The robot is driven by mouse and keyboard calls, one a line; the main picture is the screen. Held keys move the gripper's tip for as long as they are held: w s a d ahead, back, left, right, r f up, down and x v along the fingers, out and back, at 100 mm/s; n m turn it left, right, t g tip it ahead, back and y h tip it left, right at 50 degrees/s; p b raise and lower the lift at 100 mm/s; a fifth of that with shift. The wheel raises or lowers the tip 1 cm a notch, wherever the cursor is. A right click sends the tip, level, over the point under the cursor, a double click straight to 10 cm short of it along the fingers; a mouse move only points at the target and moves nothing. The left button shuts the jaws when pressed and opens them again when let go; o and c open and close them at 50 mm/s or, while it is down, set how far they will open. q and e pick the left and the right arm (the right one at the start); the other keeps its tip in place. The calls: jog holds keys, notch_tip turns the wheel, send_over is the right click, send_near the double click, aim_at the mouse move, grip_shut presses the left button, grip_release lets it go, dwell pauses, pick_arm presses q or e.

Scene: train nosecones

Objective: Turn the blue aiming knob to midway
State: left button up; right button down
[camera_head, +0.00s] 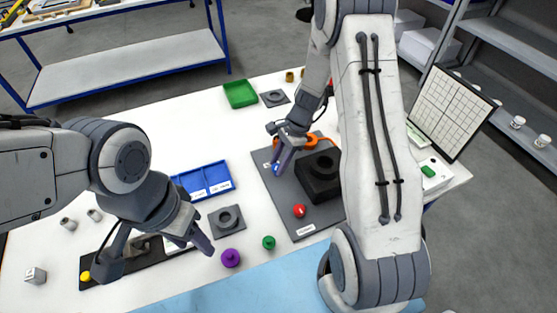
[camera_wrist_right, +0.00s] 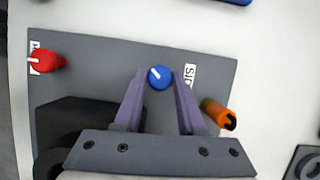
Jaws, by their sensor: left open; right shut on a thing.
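The blue aiming knob (camera_wrist_right: 159,77) sits on the dark grey board (camera_head: 262,163), with a white pointer line tilted toward the upper left in the right wrist view. My right gripper (camera_wrist_right: 158,80) is shut on the blue knob, one purple finger on each side of it. In the head view the blue knob (camera_head: 276,168) shows only as a small patch by the fingertips of my right gripper (camera_head: 279,166). My left gripper (camera_head: 196,243) is open and empty above the white table, near a purple knobbed piece (camera_head: 231,258).
A red knob (camera_head: 299,211), a black block (camera_head: 320,176) and an orange part (camera_head: 310,140) are on the same board. A blue tray (camera_head: 231,186), a grey square holder (camera_head: 227,221) and a green piece (camera_head: 268,242) lie to the left. A grid panel (camera_head: 452,112) stands right.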

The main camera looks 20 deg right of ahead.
jog(key=n+g+p, duration=0.1)
jog(key=n, duration=0.2)
jog(key=shift+w+r+n+g, duration=0.1)
jog(key=shift+n+g, duration=0.2)
jog(key=shift+n, duration=0.1)
jog(key=shift+w+a+n+g+h, duration=0.1)
jog(key=shift+n+g+h, duration=0.25)
jog(key=shift+n, duration=0.65)
jog(key=shift+n+g+h, duration=0.25)
jog(key=shift+n+h, duration=0.1)
jog(key=shift+n, duration=0.65)
jog(key=shift+p, duration=0.3)
jog(key=c, duration=0.5)
grip_release()
jog(key=b+v, duration=0.2)
jog(key=v, duration=0.8)
jog(key=shift+r, duration=0.2)
jog(key=shift+w, duration=0.1)
